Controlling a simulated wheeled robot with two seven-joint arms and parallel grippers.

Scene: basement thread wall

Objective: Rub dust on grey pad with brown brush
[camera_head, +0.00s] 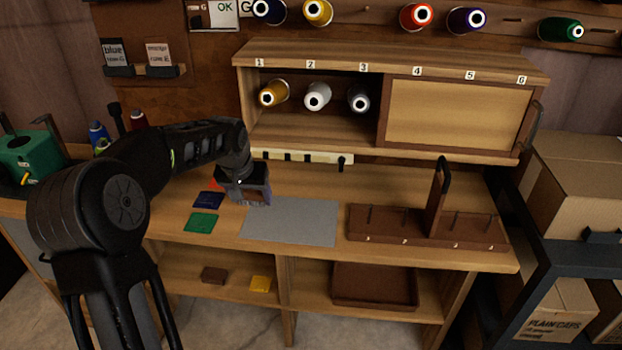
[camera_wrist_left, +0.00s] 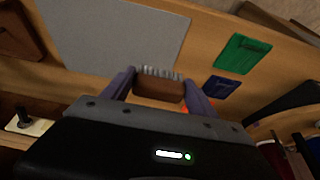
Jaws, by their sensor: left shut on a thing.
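My left gripper (camera_head: 252,200) is over the upper left corner of the grey pad (camera_head: 300,226), which lies flat on the workbench. In the left wrist view the gripper's fingers are shut on a brown brush (camera_wrist_left: 158,89) with pale bristles on its far side. The grey pad also shows there (camera_wrist_left: 125,32), with the bristles near its edge. I cannot tell whether the bristles touch the pad. No dust can be made out on the pad. In the head view the gripper mostly hides the brush. My right gripper is not in view.
Green (camera_head: 201,222) and dark blue (camera_head: 208,199) patches lie left of the pad. A brown rack with pegs (camera_head: 425,228) stands to its right. A spool cabinet with a panel (camera_head: 455,115) stands behind. Below are a brown tray (camera_head: 372,287), a brown block (camera_head: 214,274) and a yellow block (camera_head: 261,284).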

